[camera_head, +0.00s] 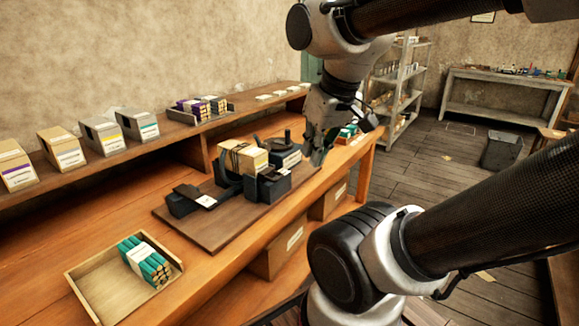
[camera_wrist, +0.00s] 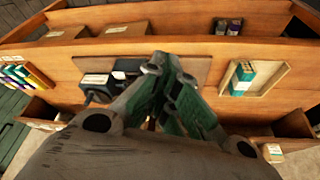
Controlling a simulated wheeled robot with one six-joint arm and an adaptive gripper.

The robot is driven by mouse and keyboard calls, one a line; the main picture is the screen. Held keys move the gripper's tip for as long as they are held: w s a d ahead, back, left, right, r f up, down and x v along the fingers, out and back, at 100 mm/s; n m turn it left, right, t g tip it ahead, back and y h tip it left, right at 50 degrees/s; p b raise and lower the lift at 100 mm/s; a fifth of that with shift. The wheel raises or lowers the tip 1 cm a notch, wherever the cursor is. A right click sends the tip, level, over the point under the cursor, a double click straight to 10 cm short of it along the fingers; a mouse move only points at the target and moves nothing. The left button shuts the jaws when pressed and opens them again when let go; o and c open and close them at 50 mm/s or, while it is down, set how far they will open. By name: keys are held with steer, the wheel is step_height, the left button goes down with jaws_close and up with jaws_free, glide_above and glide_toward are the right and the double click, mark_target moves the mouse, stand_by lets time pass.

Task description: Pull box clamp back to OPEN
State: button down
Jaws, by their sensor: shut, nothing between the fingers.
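On a brown board (camera_head: 230,230) on the workbench sits a black press fixture (camera_head: 268,186). Black clamp parts stand around a tan and cream box (camera_head: 243,157). A black block with a white label (camera_head: 190,200) is at the fixture's left end. A dark round handwheel (camera_head: 287,140) tops the labelled block at its far end. I cannot read the labels. My gripper (camera_head: 318,155) is shut and empty, beside the far right end of the fixture and apart from the box. In the wrist view my gripper's fingers (camera_wrist: 164,66) meet over the bench, hiding part of the board.
An open wooden tray (camera_head: 85,288) with teal-banded cartridges (camera_head: 146,262) lies at the front left. Several card boxes (camera_head: 60,147) stand on the raised back shelf. A metal shelf (camera_head: 398,90) and a far table (camera_head: 500,88) stand behind.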

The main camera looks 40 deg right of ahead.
steer(key=n+t+y, duration=0.3)
steer(key=n+t, duration=0.1)
glide_toward(270, 172)
steer(key=v, duration=0.3)
steer(key=shift+w+d+r, duration=0.1)
steer(key=shift+w+d, duration=0.05)
steer(key=shift+w, duration=0.05)
steer(key=shift+w, duration=0.1)
steer(key=x, duration=1)
steer(key=shift+s, duration=0.25)
